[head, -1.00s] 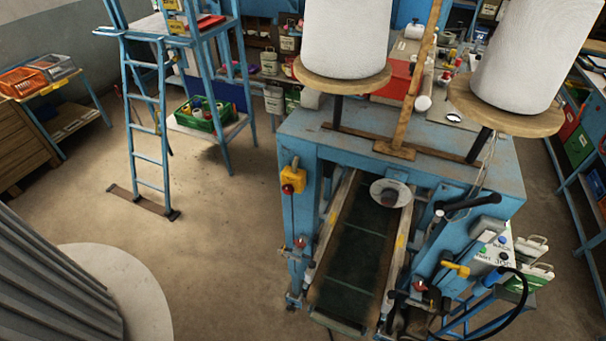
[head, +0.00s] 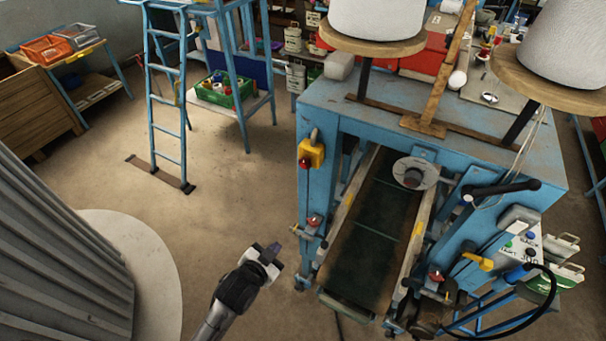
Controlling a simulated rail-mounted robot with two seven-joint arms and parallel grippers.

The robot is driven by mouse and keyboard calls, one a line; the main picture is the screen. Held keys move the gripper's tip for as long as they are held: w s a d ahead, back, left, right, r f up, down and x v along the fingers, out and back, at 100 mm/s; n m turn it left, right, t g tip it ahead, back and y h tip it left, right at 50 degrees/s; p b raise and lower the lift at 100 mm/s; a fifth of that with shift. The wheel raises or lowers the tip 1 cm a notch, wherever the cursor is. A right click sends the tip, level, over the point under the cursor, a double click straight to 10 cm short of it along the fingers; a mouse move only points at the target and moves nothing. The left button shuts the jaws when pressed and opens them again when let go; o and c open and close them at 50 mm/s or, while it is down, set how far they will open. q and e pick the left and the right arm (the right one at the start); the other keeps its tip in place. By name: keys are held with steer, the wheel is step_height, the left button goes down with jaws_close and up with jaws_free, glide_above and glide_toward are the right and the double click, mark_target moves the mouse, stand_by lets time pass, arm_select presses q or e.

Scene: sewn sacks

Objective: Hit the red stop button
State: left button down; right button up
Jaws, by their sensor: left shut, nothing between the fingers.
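A yellow box (head: 314,153) with a red button (head: 304,164) is fixed to the left front post of the blue machine (head: 330,100). Another red knob (head: 313,221) sits lower on the same post, and a third red knob (head: 436,276) is at the machine's right front. Which of these is the stop button is not labelled legibly. My left gripper (head: 273,251) is shut and empty, in front of the machine, below and left of the yellow box in the picture. It appears apart from the machine. My right gripper is not in view.
A conveyor belt (head: 371,230) runs out of the machine between wooden rails. White thread cones (head: 375,15) stand on wooden discs above it. A control panel (head: 520,245) is at the right. A grey ribbed column (head: 60,250) stands at the left. The floor between is clear.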

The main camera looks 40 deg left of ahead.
mark_target(305, 163)
arm_select(q)
steer(key=w+a+r+m+t+y+b, duration=0.1)
steer(key=w+a+r+t+y+b, duration=0.1)
steer(key=w+t, duration=0.4)
steer(key=w+a+r+m+t+y+b, duration=0.1)
steer(key=w+a+r+t+y+b, duration=0.1)
steer(key=w+t+b, duration=0.4)
steer(key=shift+w+a+r+m+t, duration=0.15)
steer(key=shift+a+r+m+t, duration=0.3)
steer(key=shift+a+t, duration=0.65)
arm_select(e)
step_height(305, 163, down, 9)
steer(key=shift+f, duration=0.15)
arm_select(q)
steer(key=shift+a+r, duration=0.1)
steer(key=shift+a, duration=0.05)
steer(key=shift+w, duration=0.15)
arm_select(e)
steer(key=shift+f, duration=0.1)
arm_select(q)
steer(key=w+a+b, duration=0.1)
steer(key=w+b, duration=0.4)
steer(key=w, duration=0.3)
steer(key=shift+w, duration=0.2)
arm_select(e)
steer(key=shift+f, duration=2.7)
arm_select(q)
steer(key=shift+a, duration=0.1)
